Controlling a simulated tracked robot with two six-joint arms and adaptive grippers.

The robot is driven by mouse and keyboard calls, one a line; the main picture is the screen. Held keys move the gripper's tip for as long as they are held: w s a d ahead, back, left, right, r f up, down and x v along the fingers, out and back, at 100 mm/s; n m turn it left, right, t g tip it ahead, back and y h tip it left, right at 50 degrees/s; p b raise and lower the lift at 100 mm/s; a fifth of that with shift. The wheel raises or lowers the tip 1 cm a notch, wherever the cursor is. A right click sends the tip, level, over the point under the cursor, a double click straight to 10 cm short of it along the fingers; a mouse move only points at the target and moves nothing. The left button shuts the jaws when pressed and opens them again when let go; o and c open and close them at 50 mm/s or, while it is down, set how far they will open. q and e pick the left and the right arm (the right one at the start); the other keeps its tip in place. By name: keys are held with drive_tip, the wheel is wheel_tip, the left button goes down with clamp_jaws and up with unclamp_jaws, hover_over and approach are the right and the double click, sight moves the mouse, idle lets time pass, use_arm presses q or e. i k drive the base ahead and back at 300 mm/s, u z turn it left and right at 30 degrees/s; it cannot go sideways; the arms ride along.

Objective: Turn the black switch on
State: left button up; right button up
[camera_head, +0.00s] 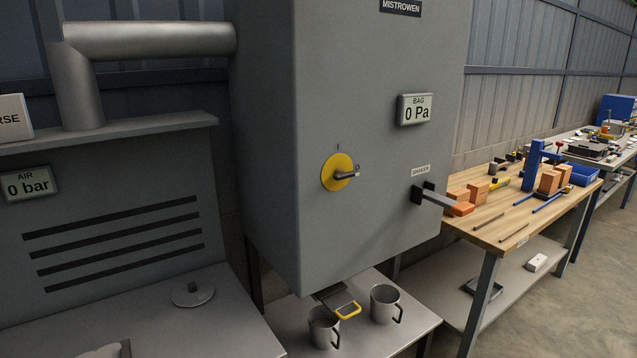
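An I mark stands above the plate. I cannot make out any other switch that is clearly black. Neither of my grippers is in view.
A display (416,109) reads 0 Pa. Two metal mugs (384,304) stand below the cabinet. A cluttered wooden workbench (502,231) stands at right.

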sight(340, 174)
drive_tip(key=z, duration=0.2)
drive_tip(key=i, duration=0.9)
drive_tip(key=u, duration=0.1)
